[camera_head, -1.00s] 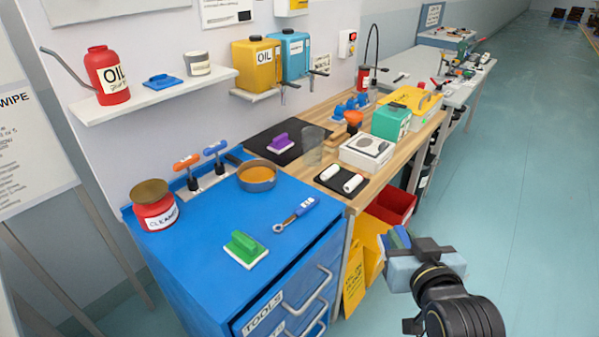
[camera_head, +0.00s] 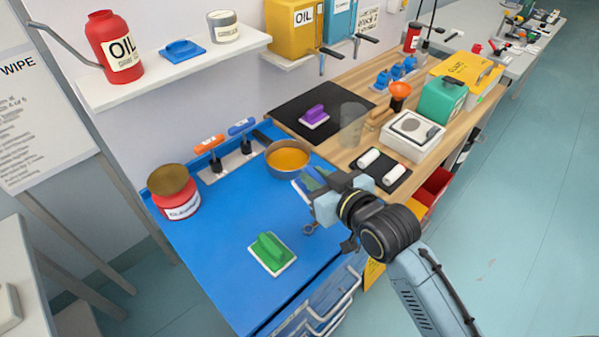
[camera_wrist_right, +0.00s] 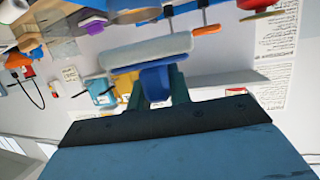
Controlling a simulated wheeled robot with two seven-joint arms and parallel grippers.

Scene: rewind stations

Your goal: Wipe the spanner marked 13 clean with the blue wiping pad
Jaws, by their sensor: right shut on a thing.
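My right gripper (camera_head: 322,194) is over the blue bench top, shut on a blue wiping pad (camera_head: 309,179). In the right wrist view, the pad's blue handle is between the fingers (camera_wrist_right: 157,84), with its pale pad face (camera_wrist_right: 146,52) beyond them. The spanner lies on the bench top below the gripper. Only its metal ring end (camera_head: 310,229) shows clearly; my gripper and arm hide its handle and marking. I cannot tell whether the pad touches the spanner. My left gripper is not in view.
A green pad (camera_head: 270,251) lies in front of the spanner. Another blue pad (camera_head: 182,50) is on the shelf. A purple pad (camera_head: 315,116) lies on a black mat.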

